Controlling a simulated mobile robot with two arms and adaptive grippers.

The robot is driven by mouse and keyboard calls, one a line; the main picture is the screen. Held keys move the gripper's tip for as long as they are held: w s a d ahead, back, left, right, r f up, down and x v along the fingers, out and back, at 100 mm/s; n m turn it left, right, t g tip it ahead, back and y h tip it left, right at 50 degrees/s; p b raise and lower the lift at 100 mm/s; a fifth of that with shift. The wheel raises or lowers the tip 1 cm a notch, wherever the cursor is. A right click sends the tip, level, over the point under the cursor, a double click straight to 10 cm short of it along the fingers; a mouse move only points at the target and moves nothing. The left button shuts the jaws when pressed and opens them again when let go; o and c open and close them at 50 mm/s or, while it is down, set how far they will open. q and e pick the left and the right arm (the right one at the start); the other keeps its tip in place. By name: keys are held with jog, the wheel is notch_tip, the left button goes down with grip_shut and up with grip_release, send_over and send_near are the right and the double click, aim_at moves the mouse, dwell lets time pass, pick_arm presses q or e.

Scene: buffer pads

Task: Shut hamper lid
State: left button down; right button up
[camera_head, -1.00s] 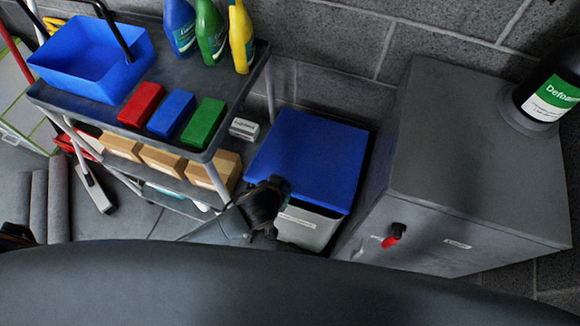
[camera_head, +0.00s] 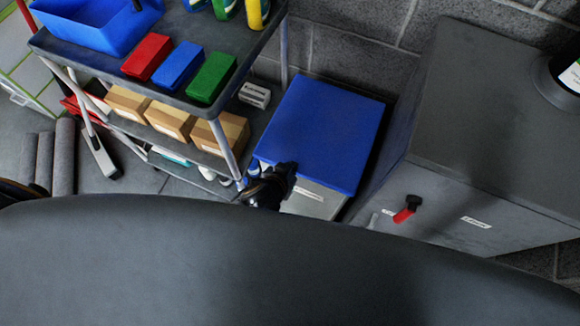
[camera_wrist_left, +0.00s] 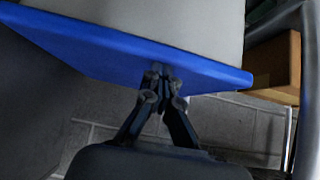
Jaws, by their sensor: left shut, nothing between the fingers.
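The hamper (camera_head: 313,199) is a pale grey bin standing between the cart and the grey cabinet. Its blue lid (camera_head: 328,125) lies over the top and looks flat or nearly flat; any small gap under it cannot be made out. My left gripper (camera_head: 287,172) is shut and empty at the lid's front-left edge. In the left wrist view, the shut fingertips (camera_wrist_left: 160,72) overlap the blue lid (camera_wrist_left: 85,50), seemingly touching it, with the grey hamper body (camera_wrist_left: 165,20) beyond. My right gripper is not in view.
A cart (camera_head: 110,73) with a blue bucket, coloured pads and bottles stands left of the hamper, cardboard boxes (camera_head: 220,134) on its lower shelf. A grey cabinet (camera_head: 450,145) with a red-handled knob stands close on the right. A block wall is behind.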

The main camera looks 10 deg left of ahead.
pick_arm(q)
jog(key=shift+s+a+f+g, duration=0.1)
jog(key=shift+s+f+g, duration=0.2)
jog(key=shift+s+f, duration=0.55)
jog(key=w+r+v, duration=0.1)
jog(key=v, duration=1.1)
jog(key=s+a+f+m+g+y, duration=0.1)
jog(key=s+a+f+g, duration=0.2)
jog(key=f, duration=1)
jog(key=s+a+f+g, duration=0.1)
jog(key=s+a+f, duration=0.3)
jog(key=f, duration=1)
jog(key=s+a+f+g, duration=0.1)
jog(key=s+a+f, duration=0.2)
jog(key=s+f, duration=0.3)
jog(key=s+a+f+g, duration=0.2)
jog(key=s+a+f, duration=0.2)
jog(key=s, duration=0.5)
jog(key=shift+s+f+n+y+p, duration=0.35)
jog(key=shift+s+f+n+y, duration=0.05)
jog(key=shift+f, duration=0.55)
